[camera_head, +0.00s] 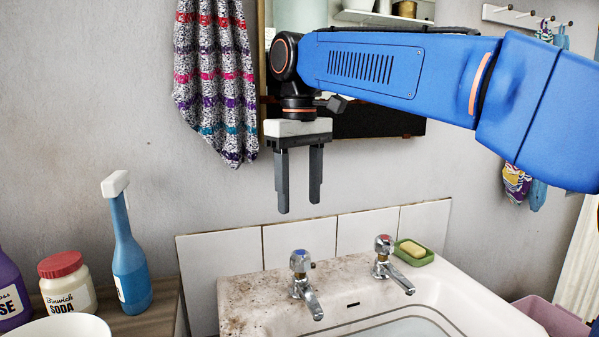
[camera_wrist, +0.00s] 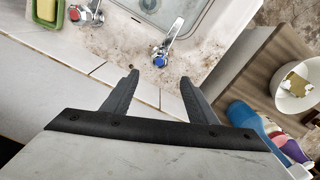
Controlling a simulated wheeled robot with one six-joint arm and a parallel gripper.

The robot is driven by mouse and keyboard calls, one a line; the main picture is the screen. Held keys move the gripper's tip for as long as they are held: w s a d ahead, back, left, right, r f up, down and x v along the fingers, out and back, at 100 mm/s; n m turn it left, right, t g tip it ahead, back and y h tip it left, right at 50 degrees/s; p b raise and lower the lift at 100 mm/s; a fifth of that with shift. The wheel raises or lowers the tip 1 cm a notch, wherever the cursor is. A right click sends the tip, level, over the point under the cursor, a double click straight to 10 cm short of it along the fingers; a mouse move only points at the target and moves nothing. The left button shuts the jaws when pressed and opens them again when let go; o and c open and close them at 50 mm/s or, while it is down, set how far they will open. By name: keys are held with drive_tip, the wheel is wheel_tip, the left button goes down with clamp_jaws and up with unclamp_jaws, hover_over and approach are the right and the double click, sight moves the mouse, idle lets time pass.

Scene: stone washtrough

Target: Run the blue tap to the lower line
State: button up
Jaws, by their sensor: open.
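The blue tap (camera_head: 301,265) is the left chrome tap on the back ledge of the white basin (camera_head: 245,292). Its blue cap shows clearly in the wrist view (camera_wrist: 160,61), with its spout pointing over the bowl. My gripper (camera_head: 299,208) points down, open and empty, above the blue tap and apart from it. In the wrist view the tap lies just beyond and between my fingertips (camera_wrist: 160,77). The bowl is only partly in view, and I cannot make out any line in it or tell its water level.
A red-marked tap (camera_head: 386,262) stands to the right, beside a green soap dish (camera_head: 414,253). A blue spray bottle (camera_head: 130,255), a soda jar (camera_head: 66,284) and a white bowl (camera_head: 60,327) stand on the left counter. A striped towel (camera_head: 215,80) hangs behind.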

wheel_tip(320, 180, up, 4)
hover_over(300, 252)
drive_tip(key=shift+r, duration=0.2)
idle(1.3)
wheel_tip(300, 252, down, 17)
drive_tip(key=shift+f, duration=0.2)
idle(0.5)
